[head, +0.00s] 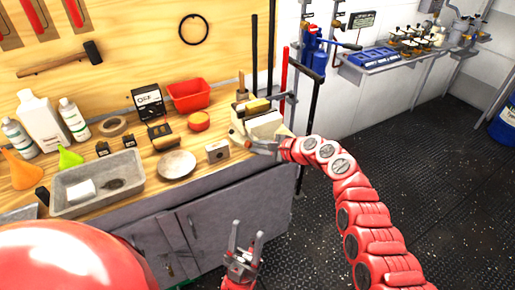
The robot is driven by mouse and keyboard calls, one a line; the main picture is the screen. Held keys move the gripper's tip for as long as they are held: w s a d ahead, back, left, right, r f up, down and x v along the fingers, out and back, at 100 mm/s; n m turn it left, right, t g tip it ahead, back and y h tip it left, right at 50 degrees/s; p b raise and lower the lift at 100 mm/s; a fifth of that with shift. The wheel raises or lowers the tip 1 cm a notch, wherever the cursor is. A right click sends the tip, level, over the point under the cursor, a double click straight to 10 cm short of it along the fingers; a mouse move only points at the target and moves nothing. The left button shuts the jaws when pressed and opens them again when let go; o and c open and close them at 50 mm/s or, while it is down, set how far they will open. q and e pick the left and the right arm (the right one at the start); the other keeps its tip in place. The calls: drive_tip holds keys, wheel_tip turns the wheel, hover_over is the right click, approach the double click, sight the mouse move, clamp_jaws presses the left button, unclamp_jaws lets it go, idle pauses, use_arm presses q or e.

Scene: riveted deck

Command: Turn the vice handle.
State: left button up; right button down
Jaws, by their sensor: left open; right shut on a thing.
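The vice (262,124) is mounted at the right end of the wooden workbench, with pale jaws and a yellowish block at its top. My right arm reaches in from the lower right, and my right gripper (266,146) is at the front of the vice, shut on the vice handle. The handle itself is mostly hidden by the gripper and too small to make out. My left gripper (244,246) is open and empty, fingers pointing up, in front of the grey cabinet below the bench top and apart from the vice.
A small metal block (217,152), a round dish (176,164) and a grey tray (98,184) lie on the bench left of the vice. A red bin (189,95) stands behind. Upright bars stand behind the vice. The dark deck floor (420,170) at right is clear.

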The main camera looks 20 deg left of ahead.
drive_tip(key=shift+d+f, duration=0.1)
drive_tip(key=c, duration=1.2)
unclamp_jaws()
drive_tip(key=shift+c, duration=0.2)
drive_tip(key=o, duration=0.4)
drive_tip(key=shift+d, duration=0.15)
drive_tip(key=shift+d+r, duration=0.25)
drive_tip(key=v, duration=1.6)
drive_tip(key=shift+s+d, duration=0.15)
drive_tip(key=shift+d, duration=0.15)
drive_tip(key=shift+r, duration=0.1)
